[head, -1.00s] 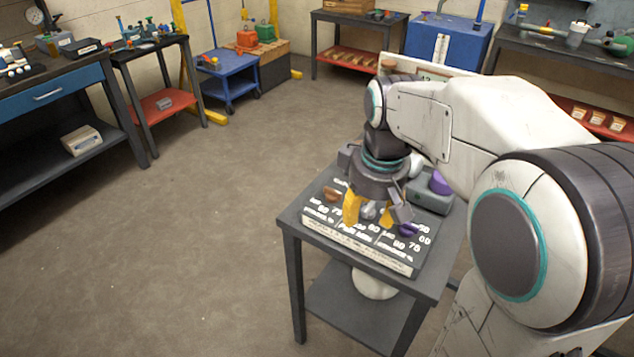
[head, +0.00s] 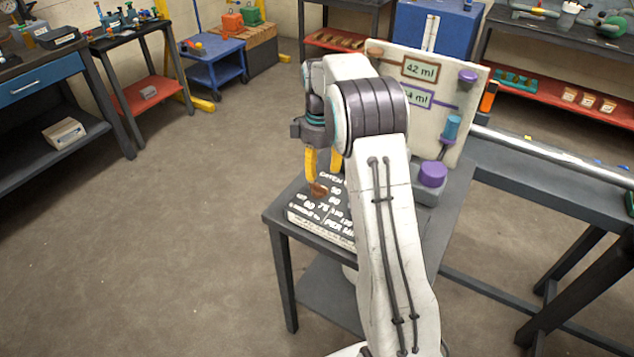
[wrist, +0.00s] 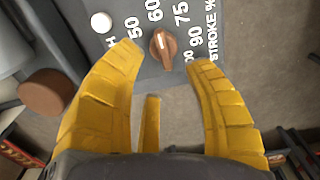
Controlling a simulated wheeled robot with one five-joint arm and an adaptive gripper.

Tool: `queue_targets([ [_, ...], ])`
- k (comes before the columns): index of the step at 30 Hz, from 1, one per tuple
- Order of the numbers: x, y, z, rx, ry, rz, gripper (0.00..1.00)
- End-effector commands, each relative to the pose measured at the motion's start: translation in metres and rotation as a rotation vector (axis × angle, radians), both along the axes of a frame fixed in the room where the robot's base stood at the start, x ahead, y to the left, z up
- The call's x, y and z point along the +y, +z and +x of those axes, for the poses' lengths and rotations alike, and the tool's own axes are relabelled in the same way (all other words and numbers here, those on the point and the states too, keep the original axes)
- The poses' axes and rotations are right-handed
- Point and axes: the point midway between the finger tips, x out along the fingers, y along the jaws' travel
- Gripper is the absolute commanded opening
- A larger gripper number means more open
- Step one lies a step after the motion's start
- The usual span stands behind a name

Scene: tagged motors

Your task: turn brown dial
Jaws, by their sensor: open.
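The brown dial (wrist: 163,45) shows in the wrist view as a pointed knob with a white line. Numbers from 50 to 90 and the words STROKE % surround it on a dark panel (wrist: 183,72). In the head view the dial (head: 319,190) is on the left of the panel on the small table. My gripper (head: 322,172) is just above it, pointing down. In the wrist view my gripper's (wrist: 165,58) yellow fingers are spread, with the dial near the gap between their tips. No contact shows. My arm hides most of the panel in the head view.
A larger brown round knob (wrist: 45,92) is beside the left finger in the wrist view. A white board (head: 468,125) with readouts stands behind the panel. A purple knob (head: 433,174) is right of my arm. The floor left of the table is clear.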

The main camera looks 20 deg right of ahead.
Motion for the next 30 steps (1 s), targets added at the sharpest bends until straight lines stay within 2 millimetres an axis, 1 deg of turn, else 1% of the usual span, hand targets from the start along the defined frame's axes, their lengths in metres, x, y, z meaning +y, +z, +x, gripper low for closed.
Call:
queue_targets([
  [1, 0.000, -0.007, -0.001, 0.003, 0.000, 0.001, 0.46],
  [6, 0.000, -0.029, -0.001, 0.003, -0.001, 0.001, 0.46],
  [13, 0.000, -0.051, -0.001, 0.001, -0.001, 0.000, 0.46],
  [19, 0.000, -0.059, -0.001, 0.000, -0.001, 0.000, 0.46],
  [27, 0.000, -0.059, -0.001, 0.000, -0.001, 0.000, 0.46],
  [28, 0.000, -0.059, -0.001, 0.000, -0.001, 0.000, 0.48],
  [30, 0.000, -0.059, -0.001, 0.000, -0.001, 0.000, 0.42],
])
